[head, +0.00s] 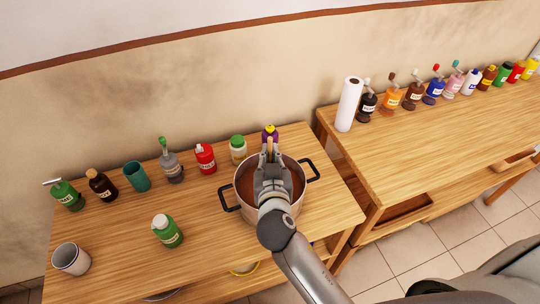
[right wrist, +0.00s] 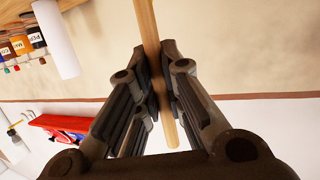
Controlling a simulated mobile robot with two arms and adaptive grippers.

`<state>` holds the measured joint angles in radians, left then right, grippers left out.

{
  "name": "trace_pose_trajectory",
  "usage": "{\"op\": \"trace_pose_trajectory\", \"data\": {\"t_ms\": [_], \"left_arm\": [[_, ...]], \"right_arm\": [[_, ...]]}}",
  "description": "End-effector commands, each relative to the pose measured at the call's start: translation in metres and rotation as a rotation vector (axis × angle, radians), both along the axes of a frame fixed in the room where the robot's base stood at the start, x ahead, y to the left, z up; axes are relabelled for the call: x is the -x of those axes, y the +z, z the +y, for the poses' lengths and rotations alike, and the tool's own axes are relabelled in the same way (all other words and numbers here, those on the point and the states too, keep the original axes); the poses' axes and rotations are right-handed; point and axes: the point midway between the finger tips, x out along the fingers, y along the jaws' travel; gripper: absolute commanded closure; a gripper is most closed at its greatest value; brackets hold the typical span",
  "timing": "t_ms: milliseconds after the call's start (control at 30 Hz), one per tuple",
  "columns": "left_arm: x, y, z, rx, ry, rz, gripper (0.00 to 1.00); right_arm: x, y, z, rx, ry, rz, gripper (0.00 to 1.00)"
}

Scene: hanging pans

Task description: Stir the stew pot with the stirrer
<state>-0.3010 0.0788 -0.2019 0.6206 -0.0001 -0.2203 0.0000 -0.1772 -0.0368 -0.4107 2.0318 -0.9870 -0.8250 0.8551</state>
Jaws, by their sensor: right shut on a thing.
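The stew pot (head: 245,203) stands on the left wooden table, with reddish-brown stew inside and two black side handles. My right gripper (head: 271,157) is over the pot and hides much of its opening. In the right wrist view, my right gripper (right wrist: 160,85) is shut on the wooden handle of the stirrer (right wrist: 147,25), whose handle runs between the fingers. A short piece of the stirrer also shows in the head view (head: 270,144). Its lower end is hidden, so I cannot tell whether it touches the stew. My left gripper is not in view.
Several bottles and a teal cup (head: 137,177) line the back of the left table (head: 120,240). A green bottle (head: 167,231) and a white cup (head: 71,258) stand nearer the front. A paper towel roll (head: 348,104) and several bottles stand on the right table (head: 430,140).

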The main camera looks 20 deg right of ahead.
Motion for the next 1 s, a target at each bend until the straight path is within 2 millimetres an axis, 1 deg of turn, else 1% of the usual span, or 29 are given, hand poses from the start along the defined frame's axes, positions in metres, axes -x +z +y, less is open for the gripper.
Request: {"op": "trace_pose_trajectory", "data": {"t_ms": [33, 100, 800, 1000], "left_arm": [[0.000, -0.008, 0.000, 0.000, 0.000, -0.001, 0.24], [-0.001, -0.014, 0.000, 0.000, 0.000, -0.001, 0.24], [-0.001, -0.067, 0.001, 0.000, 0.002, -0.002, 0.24], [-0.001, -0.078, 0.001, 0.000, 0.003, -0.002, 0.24]], "right_arm": [[0.000, -0.009, 0.000, 0.000, 0.000, 0.001, 1.00], [0.000, -0.014, 0.000, -0.001, 0.000, 0.000, 1.00], [0.000, -0.070, 0.000, 0.000, 0.000, 0.000, 1.00], [0.000, -0.082, 0.000, 0.000, 0.000, 0.000, 1.00]]}}
